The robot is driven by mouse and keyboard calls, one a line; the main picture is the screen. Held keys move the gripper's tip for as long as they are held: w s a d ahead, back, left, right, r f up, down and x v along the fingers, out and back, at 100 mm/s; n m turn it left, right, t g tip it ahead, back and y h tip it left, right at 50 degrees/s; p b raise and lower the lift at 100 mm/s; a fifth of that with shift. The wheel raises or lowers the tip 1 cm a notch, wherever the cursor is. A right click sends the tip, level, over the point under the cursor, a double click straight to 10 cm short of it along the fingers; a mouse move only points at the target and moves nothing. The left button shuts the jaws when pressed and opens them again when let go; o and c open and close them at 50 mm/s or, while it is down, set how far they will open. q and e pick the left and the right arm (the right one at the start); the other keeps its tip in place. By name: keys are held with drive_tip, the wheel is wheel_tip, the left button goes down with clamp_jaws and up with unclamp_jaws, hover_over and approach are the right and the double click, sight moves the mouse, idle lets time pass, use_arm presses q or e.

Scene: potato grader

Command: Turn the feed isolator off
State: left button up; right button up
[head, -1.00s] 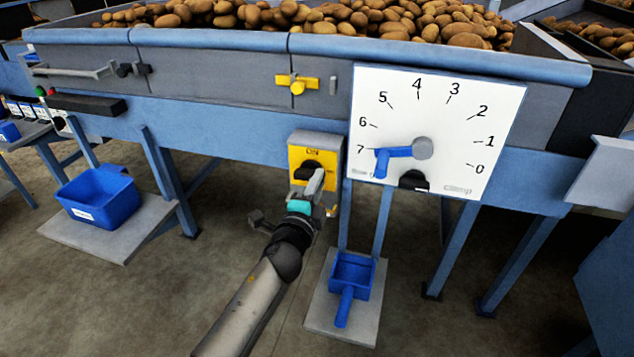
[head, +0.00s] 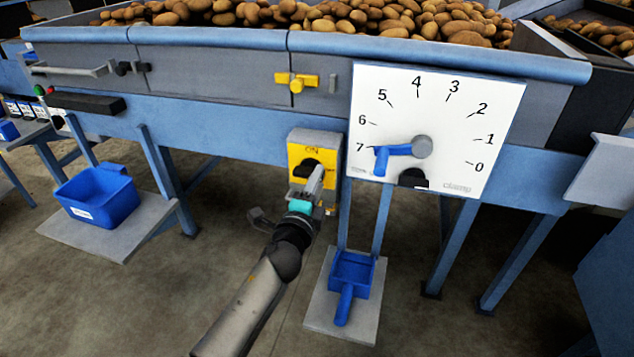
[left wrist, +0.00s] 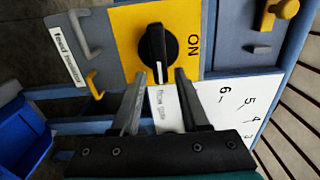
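The feed isolator is a yellow plate (head: 297,152) with a black rotary knob (left wrist: 157,50), mounted below the blue hopper edge. The word ON shows at the plate's top in the head view, and at the right of the knob in the left wrist view. The knob's white mark points toward my gripper, a quarter turn away from ON. My left gripper (left wrist: 161,73) is open, its fingertips at either side of the knob's near end in the left wrist view. I cannot tell whether they touch it. In the head view the left gripper (head: 317,180) partly covers the knob. My right gripper is out of view.
A white dial board (head: 460,110) with a blue pointer (head: 393,152) stands just right of the isolator. A grey panel with hooks (left wrist: 75,50) adjoins it. A blue scoop (head: 352,272) and a blue bin (head: 100,197) stand below. Potatoes (head: 330,18) fill the hopper.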

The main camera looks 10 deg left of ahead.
use_arm(q)
drive_tip(key=shift+o, duration=0.4)
drive_tip(key=s+p, duration=0.1)
drive_tip(key=s, duration=1.4)
drive_tip(key=shift+a, duration=0.3)
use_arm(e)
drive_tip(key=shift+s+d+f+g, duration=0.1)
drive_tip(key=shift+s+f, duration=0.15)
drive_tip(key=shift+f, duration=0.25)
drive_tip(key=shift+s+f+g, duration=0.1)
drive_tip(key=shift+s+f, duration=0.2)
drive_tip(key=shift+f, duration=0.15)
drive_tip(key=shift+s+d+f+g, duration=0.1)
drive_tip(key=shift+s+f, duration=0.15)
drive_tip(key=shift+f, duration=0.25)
use_arm(q)
drive_tip(key=shift+s, duration=0.1)
